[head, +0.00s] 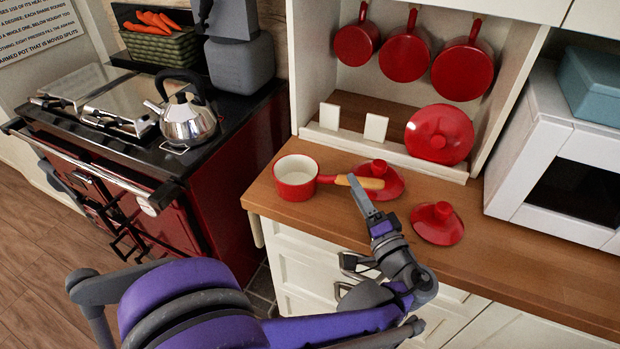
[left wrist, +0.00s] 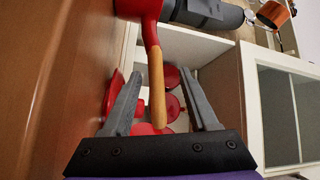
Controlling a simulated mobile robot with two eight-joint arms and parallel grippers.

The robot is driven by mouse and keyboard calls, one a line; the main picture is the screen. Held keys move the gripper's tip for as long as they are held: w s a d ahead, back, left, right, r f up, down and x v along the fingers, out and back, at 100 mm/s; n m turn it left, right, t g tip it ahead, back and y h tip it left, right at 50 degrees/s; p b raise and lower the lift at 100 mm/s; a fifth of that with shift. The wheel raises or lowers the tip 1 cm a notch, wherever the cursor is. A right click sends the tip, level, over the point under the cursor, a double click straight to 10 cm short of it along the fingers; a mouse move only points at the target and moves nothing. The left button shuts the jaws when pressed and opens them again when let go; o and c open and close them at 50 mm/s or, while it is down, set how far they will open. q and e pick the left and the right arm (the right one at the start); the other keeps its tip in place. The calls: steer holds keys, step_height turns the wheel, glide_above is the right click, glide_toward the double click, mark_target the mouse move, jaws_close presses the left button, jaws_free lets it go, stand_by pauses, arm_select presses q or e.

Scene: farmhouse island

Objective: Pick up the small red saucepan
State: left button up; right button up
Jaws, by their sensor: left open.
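The small red saucepan (head: 296,180) stands upright on the wooden counter near its left end. It has a cream inside, and its handle (head: 328,179) points right, ending in a wooden grip. My left gripper (head: 356,187) is open at the wooden grip, coming from the front. In the left wrist view the wooden grip (left wrist: 157,90) lies between the two spread fingers of my left gripper (left wrist: 163,75), with gaps visible on both sides. Part of the saucepan's red body (left wrist: 135,8) shows at the top of that view. My right gripper is not in view.
A red lid (head: 388,187) lies just behind the handle's grip, and another lid (head: 437,223) lies to its right. A third lid (head: 440,134) leans at the back. Several red pans (head: 404,56) hang above. A kettle (head: 186,121) stands on the stove. A microwave (head: 560,160) stands right.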

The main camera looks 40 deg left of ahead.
arm_select(q)
steer(key=shift+x, duration=0.9)
steer(key=x, duration=0.4)
steer(key=shift+s+a+f, duration=0.15)
steer(key=shift+a+f, duration=0.2)
steer(key=shift+f, duration=0.05)
steer(key=shift+w+a+r, duration=0.1)
steer(key=shift+w+a, duration=0.2)
steer(key=shift+a, duration=0.1)
jaws_close()
